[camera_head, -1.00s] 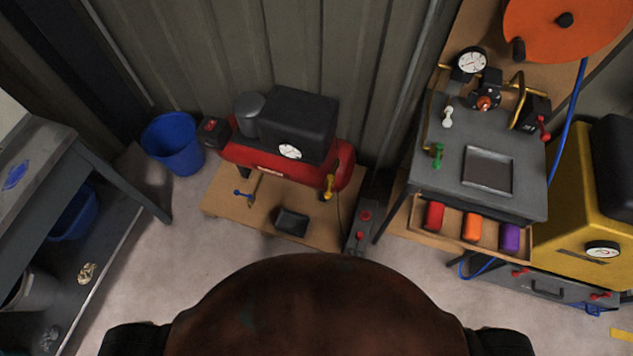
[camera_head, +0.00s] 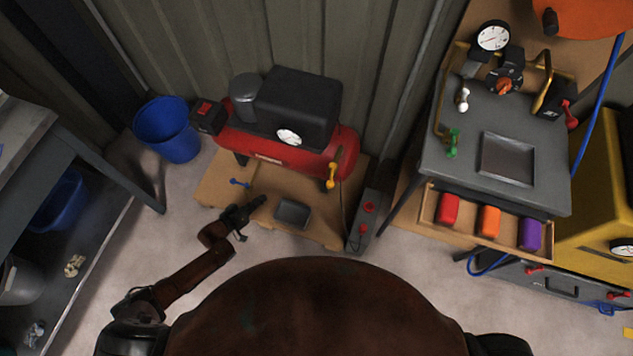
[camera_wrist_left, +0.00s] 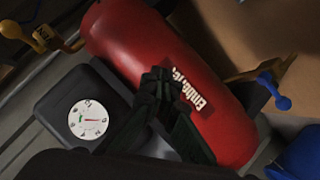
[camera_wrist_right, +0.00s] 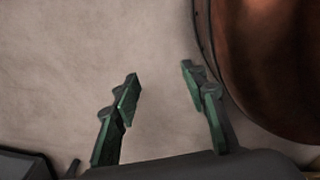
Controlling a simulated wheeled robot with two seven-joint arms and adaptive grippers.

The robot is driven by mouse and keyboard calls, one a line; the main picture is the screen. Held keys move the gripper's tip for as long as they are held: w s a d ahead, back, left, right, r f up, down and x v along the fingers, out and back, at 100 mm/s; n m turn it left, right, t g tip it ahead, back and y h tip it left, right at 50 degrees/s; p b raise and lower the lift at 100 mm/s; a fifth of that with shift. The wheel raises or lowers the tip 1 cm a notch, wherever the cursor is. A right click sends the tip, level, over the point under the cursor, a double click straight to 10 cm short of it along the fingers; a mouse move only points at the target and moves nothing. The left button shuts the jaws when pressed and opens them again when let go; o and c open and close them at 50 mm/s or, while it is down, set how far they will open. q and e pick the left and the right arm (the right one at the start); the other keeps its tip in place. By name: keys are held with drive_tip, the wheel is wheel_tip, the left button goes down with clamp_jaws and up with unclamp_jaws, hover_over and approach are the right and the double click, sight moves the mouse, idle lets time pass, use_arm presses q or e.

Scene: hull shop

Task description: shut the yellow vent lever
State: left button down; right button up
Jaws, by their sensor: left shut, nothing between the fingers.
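The yellow vent lever (camera_head: 331,177) hangs at the right end of the red compressor tank (camera_head: 262,146). It also shows at the upper left of the left wrist view (camera_wrist_left: 42,35). My left gripper (camera_head: 256,204) is shut and empty, in front of the tank and to the left of the lever, apart from it. In the left wrist view its closed fingers (camera_wrist_left: 160,82) overlap the tank's white label. My right gripper (camera_wrist_right: 161,72) is open and empty over bare floor; it does not show in the head view.
A blue lever (camera_head: 239,183) is at the tank's left end. A black tray (camera_head: 293,212) lies on the wooden base. A blue bucket (camera_head: 168,130) stands left. A grey workstation (camera_head: 520,195) is further right.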

use_arm(q)
drive_tip(key=s+d+r+n+g+h+b, duration=0.1)
drive_tip(key=d+r+n+g+h+b, duration=0.2)
drive_tip(key=d+r, duration=0.7)
wheel_tip(320, 180, up, 4)
drive_tip(key=h+b, duration=0.2)
drive_tip(key=h, duration=0.2)
drive_tip(key=shift+n, duration=0.3)
use_arm(e)
drive_tip(key=w+f, duration=0.2)
drive_tip(key=w, duration=0.1)
drive_tip(key=shift+a, duration=0.2)
use_arm(q)
drive_tip(key=shift+f, duration=0.1)
drive_tip(key=b, duration=0.2)
approach(331, 177)
drive_tip(key=w, duration=0.3)
drive_tip(key=d, duration=0.2)
drive_tip(key=s+d+f, duration=0.1)
drive_tip(key=shift+s+d+f, duration=0.25)
drive_tip(key=shift+d, duration=0.1)
use_arm(e)
drive_tip(key=w+r, duration=0.3)
drive_tip(key=shift+w+a+r, duration=0.15)
drive_tip(key=shift+w+r, duration=0.1)
drive_tip(key=shift+w, duration=0.1)
drive_tip(key=shift+w+r, duration=0.1)
